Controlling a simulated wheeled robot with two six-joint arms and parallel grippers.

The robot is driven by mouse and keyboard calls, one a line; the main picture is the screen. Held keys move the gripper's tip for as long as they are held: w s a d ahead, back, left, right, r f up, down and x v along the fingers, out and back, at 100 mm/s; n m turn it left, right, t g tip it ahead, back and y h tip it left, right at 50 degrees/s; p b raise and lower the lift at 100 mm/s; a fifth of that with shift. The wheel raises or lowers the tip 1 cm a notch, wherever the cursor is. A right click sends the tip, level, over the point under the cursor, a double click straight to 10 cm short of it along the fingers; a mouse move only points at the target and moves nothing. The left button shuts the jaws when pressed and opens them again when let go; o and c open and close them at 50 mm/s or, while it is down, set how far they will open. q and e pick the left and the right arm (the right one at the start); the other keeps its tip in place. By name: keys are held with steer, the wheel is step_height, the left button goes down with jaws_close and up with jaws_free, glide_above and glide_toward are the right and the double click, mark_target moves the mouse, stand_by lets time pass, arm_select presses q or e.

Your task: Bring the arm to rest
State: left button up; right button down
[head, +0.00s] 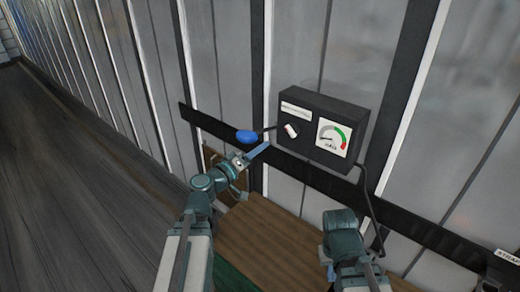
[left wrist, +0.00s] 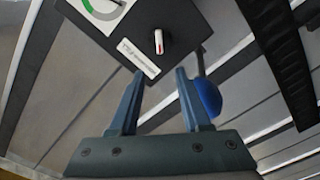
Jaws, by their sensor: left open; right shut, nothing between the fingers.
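My left gripper (head: 256,156) is open and empty, just below a blue-knobbed lever (head: 247,136) on the left side of a black control box (head: 309,163). In the left wrist view, its two fingers (left wrist: 157,98) point toward the box (left wrist: 125,35). The lever's blue knob (left wrist: 208,97) shows beside the right finger, outside the gap; I cannot tell whether they touch. My right arm (head: 343,235) is folded low in the head view, and its fingers cannot be made out.
The box carries a round gauge (head: 331,138) and a red-and-white switch (head: 291,130). A black cable (head: 371,205) hangs from its right side. A dark rail (head: 420,228) crosses the ribbed grey wall. A wooden surface (head: 265,235) lies below; open floor (head: 80,200) is at left.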

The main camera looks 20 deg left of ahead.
arm_select(q)
steer(key=shift+d, duration=0.1)
steer(key=s+d+f+m+g+h+b, duration=0.1)
steer(key=s+d+f+m+g, duration=0.25)
steer(key=d+f, duration=0.25)
steer(key=s+d+f+m+g+b, duration=0.2)
steer(key=s+d+f+g, duration=0.15)
steer(key=d+f, duration=0.3)
steer(key=s+d+f+m+g+h+b, duration=0.1)
steer(key=s+d+f+m+g, duration=0.2)
steer(key=d+f, duration=0.35)
steer(key=s+a+f+m+g+y+b, duration=0.1)
steer(key=s+a+f+g+y+b, duration=0.2)
steer(key=s+f+g+y, duration=0.4)
steer(key=s+f+y, duration=0.3)
steer(key=s, duration=0.1)
